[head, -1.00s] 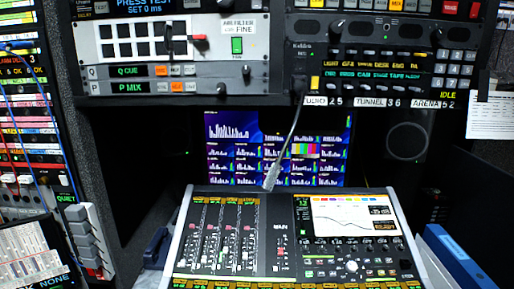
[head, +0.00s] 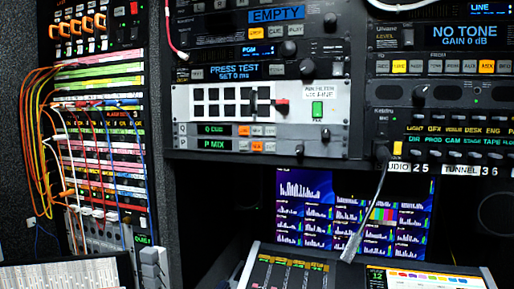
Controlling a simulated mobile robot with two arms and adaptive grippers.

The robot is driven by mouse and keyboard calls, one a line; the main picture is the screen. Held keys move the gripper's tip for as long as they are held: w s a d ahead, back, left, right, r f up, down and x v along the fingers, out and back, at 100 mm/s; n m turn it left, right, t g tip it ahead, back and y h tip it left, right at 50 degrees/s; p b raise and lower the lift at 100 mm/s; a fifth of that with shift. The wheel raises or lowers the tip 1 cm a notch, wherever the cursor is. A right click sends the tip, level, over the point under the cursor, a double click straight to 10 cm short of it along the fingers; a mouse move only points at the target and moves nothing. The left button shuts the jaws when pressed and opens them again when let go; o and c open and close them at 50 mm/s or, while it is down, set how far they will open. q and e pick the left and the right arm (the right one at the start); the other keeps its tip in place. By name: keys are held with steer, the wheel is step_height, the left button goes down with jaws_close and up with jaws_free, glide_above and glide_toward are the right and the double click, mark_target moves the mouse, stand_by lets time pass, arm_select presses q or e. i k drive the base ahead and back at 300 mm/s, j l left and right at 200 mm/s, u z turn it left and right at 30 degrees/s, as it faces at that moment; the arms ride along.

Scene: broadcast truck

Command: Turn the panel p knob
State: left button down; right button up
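Panel P (head: 213,144) is the lower of two thin strips in the rack, marked P at its left end, with a small display reading P MIX and several small buttons, one lit orange. The similar strip Q (head: 213,130), reading Q CUE, is directly above. Neither of my grippers is in view, and nothing touches the knob.
A pale plate with black buttons and a green switch (head: 317,109) sits above the strips. Colourful patch cables (head: 45,130) hang at left. Open space lies before the rack.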

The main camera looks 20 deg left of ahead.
mark_target(300, 149)
steer(key=l, duration=0.75)
steer(key=k+l+u, duration=0.1)
steer(key=l, duration=0.6)
